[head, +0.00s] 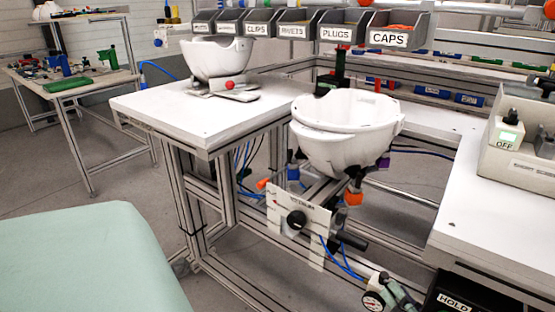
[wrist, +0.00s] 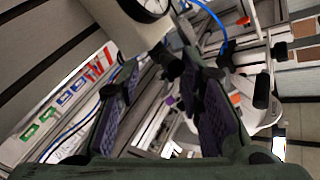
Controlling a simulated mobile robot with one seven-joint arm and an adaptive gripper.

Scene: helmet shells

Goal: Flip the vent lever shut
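Under the near white helmet shell (head: 345,130) a white panel (head: 283,207) carries a round black knob (head: 296,220). A black bar-like handle (head: 350,238) sticks out to the right below it. I cannot tell for sure which part is the vent lever. In the wrist view my gripper (wrist: 160,75) is open, its two dark padded fingers apart with nothing held between them. A black handle-like part (wrist: 250,58) lies right of the fingers. In the head view a grey-green shape beside the gauge may be my gripper, but this is unclear.
A round gauge (head: 373,300) is at the bottom; a gauge (wrist: 145,8) also shows close to the fingers in the wrist view. Blue hoses (head: 343,262) hang near the panel. Aluminium frame bars surround it. A white bench (head: 490,225) stands at right, a black HOLD box (head: 463,298) below.

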